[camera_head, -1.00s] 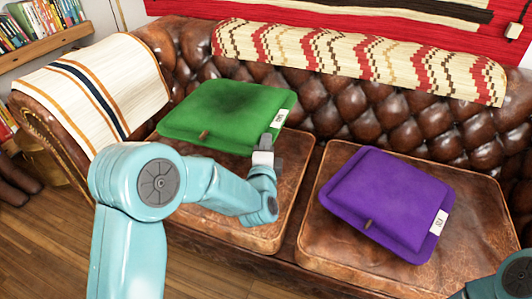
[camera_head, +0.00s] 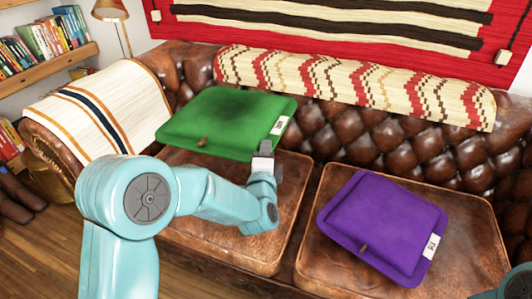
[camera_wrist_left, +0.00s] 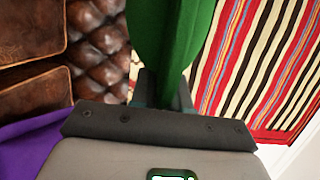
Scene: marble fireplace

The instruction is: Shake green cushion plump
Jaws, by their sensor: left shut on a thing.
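The green cushion (camera_head: 225,120) is a flat square with a white label on its right corner and a brown tab at its front edge. In the head view it is over the left seat of the brown leather sofa. My left gripper (camera_head: 270,147) is at its right corner near the label, shut on that edge. In the left wrist view the green cushion (camera_wrist_left: 172,35) stands up between the fingers (camera_wrist_left: 163,88), which partly hide behind the gripper body. My right gripper is out of the picture; only a bit of my right arm shows at the lower right.
A purple cushion (camera_head: 382,228) lies on the right seat pad (camera_head: 455,235). A striped throw (camera_head: 105,108) covers the left armrest, and a patterned throw (camera_head: 350,85) lies along the backrest. A lamp (camera_head: 110,12) and bookshelf (camera_head: 45,62) stand at the back left.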

